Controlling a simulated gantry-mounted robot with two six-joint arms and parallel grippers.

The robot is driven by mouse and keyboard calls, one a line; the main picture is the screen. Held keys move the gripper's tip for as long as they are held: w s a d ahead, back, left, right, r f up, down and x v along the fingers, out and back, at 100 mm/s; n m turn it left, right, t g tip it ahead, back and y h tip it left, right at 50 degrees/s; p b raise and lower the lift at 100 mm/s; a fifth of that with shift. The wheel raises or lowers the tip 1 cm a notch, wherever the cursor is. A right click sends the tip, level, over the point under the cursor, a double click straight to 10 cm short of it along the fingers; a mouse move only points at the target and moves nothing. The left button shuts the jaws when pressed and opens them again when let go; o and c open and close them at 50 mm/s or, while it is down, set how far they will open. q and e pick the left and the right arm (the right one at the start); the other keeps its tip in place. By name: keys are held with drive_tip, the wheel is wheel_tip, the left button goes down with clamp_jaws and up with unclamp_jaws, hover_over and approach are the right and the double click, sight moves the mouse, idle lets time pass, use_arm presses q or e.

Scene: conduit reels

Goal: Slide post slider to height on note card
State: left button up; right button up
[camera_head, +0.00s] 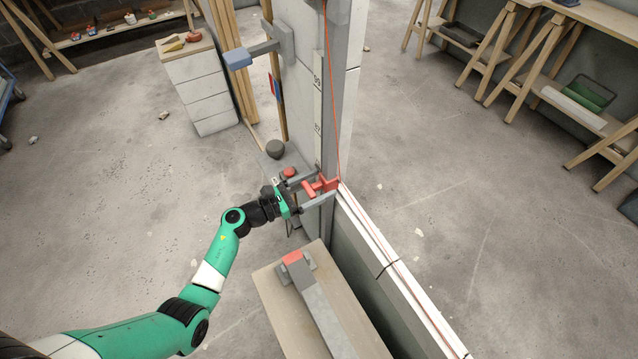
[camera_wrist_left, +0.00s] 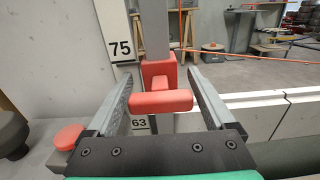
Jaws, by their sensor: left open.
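The red post slider (camera_head: 329,184) sits low on the grey upright post (camera_head: 346,90), with its T-shaped handle facing my arm. My left gripper (camera_head: 317,187) is open, with one finger on each side of the handle. In the left wrist view, the slider (camera_wrist_left: 158,70) and its crossbar (camera_wrist_left: 161,102) lie between the open fingers (camera_wrist_left: 160,76), with gaps visible on both sides. A pale number scale (camera_head: 318,95) runs along the post. In the wrist view, a 75 plate (camera_wrist_left: 121,48) is above and a 63 plate (camera_wrist_left: 140,123) is partly hidden. I cannot identify the note card. My right gripper is out of view.
A thin orange line (camera_head: 329,60) runs down beside the post. A blue-ended bracket (camera_head: 238,59) juts out higher up. A bench (camera_head: 272,300) bearing a red-tipped grey bar (camera_head: 316,306) stands below. A low wall (camera_head: 385,262) extends toward the lower right.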

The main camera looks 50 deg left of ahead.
use_arm(q)
drive_tip(key=p+v, duration=0.3)
drive_tip(key=v, duration=0.8)
drive_tip(key=shift+s, duration=0.2)
